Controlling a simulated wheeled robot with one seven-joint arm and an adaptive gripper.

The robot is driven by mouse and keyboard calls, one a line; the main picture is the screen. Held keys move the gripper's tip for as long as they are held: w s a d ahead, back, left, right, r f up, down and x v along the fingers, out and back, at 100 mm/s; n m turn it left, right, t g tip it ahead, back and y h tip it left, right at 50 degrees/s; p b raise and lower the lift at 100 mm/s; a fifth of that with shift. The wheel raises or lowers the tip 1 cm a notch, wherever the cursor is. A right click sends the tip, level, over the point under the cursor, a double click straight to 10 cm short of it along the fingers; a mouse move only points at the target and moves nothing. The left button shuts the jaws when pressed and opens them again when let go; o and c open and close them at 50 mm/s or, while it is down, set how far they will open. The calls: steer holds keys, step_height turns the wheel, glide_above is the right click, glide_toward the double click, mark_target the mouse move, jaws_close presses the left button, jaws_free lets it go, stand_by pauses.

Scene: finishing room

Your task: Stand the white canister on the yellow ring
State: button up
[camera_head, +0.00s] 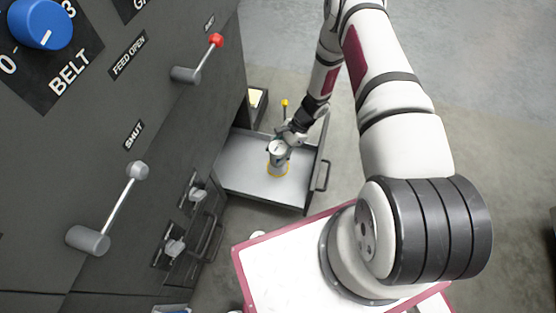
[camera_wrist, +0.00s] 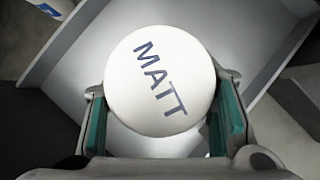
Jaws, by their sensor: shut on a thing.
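The white canister (camera_head: 279,149) is upright in my gripper (camera_head: 285,142) at the tray in the head view. In the wrist view its round white top (camera_wrist: 158,75), marked MATT, fills the middle, with the teal finger pads of my gripper (camera_wrist: 163,128) on both sides of it. The gripper is shut on it. The yellow ring (camera_head: 284,174) shows as a thin arc on the grey tray floor, around the canister's lower end. Most of the ring is hidden by the canister. I cannot tell whether the canister's base touches the tray.
The grey tray (camera_head: 240,165) is a pulled-out drawer with raised edges and a front handle (camera_head: 322,176). A dark panel (camera_head: 130,110) with a red-knobbed lever (camera_head: 215,41) and a grey-knobbed lever (camera_head: 137,171) rises at left. The tray floor around the canister is clear.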

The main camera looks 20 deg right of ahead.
mark_target(278, 159)
steer(key=shift+f+b, duration=0.8)
steer(key=shift+f, duration=1.15)
steer(key=shift+f, duration=0.15)
steer(key=o, duration=1.4)
steer(key=p+v, duration=0.3)
steer(key=v, duration=0.4)
steer(key=shift+d+r, duration=0.1)
steer(key=shift+r, duration=0.25)
